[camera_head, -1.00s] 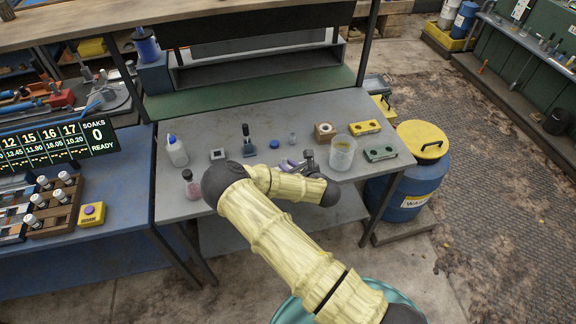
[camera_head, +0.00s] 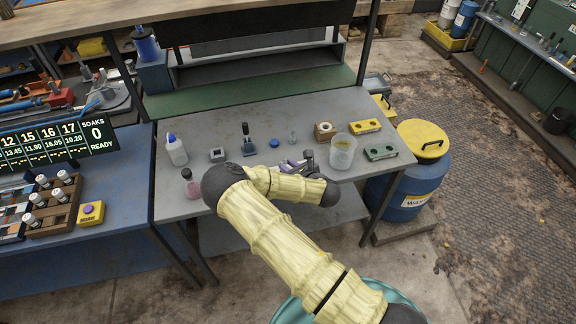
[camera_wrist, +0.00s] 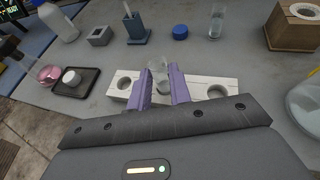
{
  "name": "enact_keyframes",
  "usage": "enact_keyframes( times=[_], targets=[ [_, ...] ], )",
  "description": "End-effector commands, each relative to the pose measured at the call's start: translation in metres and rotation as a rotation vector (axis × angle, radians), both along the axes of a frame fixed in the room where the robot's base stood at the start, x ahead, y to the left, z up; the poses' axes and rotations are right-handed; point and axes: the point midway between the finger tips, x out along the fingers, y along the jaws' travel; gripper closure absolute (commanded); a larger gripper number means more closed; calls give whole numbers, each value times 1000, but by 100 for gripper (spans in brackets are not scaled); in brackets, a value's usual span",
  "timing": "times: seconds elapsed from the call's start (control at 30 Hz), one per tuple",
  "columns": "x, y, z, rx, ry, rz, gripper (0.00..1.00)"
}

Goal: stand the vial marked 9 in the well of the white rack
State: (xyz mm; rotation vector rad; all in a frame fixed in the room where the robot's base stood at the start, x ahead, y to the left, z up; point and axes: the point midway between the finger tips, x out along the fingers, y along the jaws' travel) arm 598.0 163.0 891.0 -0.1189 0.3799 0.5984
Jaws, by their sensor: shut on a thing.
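My gripper (camera_wrist: 162,88) has its two purple fingers shut on a clear glass vial (camera_wrist: 162,73). No number can be read on the vial. The vial is upright or nearly so, over the middle of the white rack (camera_wrist: 199,82) in the wrist view. The rack shows one round well left of the fingers and one right of them. The fingers hide the rack's middle, so I cannot tell whether the vial's foot is inside a well. In the head view my gripper (camera_head: 296,164) is low over the grey table, and my arm hides the rack.
Behind the rack are a grey block (camera_wrist: 100,36), a blue stand (camera_wrist: 137,30), a blue cap (camera_wrist: 180,32) and another clear glass vial (camera_wrist: 216,22). A wooden block (camera_wrist: 290,34) and a clear beaker (camera_head: 342,153) stand to the right. A pink-filled bottle (camera_head: 192,185) stands left.

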Motion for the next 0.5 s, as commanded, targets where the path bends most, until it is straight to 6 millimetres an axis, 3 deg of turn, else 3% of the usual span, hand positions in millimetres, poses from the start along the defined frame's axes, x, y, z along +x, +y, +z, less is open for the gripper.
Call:
enact_keyframes(
  times=[0.5],
  targets=[
    [0, 0, -14, 0, 0, 1, 100]
  ],
)
